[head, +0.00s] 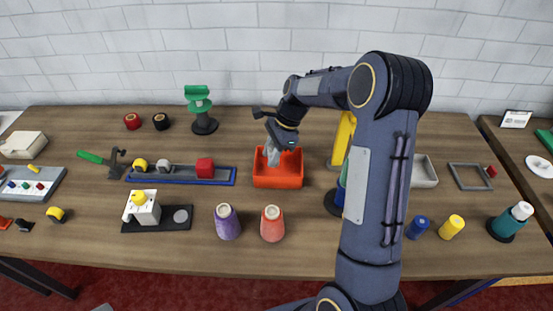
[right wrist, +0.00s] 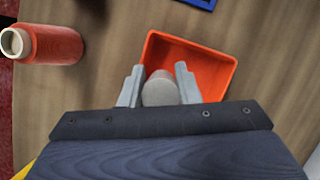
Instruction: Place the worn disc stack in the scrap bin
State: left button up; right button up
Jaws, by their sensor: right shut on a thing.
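An orange open bin (head: 278,181), which I take to be the scrap bin, stands near the middle of the table; it also shows in the right wrist view (right wrist: 215,75). My right gripper (head: 273,156) points down over this bin. In the right wrist view my right gripper (right wrist: 158,82) is shut on a grey rounded piece (right wrist: 160,90), which looks like the worn disc stack, with one finger on each side. The piece shows against the bin's interior; its exact height above the floor is unclear. In the head view the fingers largely hide it. My left gripper is not in view.
A blue tray (head: 180,181) with yellow, grey and red pieces lies left of the bin. A purple spool (head: 227,222) and an orange-red spool (head: 272,224) stand in front. A green-topped stand (head: 203,110) is behind left. My right arm hides things right of the bin.

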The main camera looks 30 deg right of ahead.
jog(key=d+f, duration=0.1)
jog(key=w+d+f, duration=0.1)
jog(key=f, duration=0.1)
jog(key=shift+w+d+f+p, duration=0.1)
jog(key=shift+w+d+p, duration=0.1)
jog(key=shift+p, duration=0.1)
notch_tip(320, 180, down, 3)
jog(key=shift+w+d+f+p, duration=0.1)
jog(key=shift+w+d+p, duration=0.05)
jog(key=shift+p, duration=0.55)
jog(key=shift+f, duration=0.15)
jog(key=shift+f, duration=0.1)
jog(key=shift+f, duration=0.15)
jog(key=o, duration=1)
jog(key=shift+c, duration=0.2)
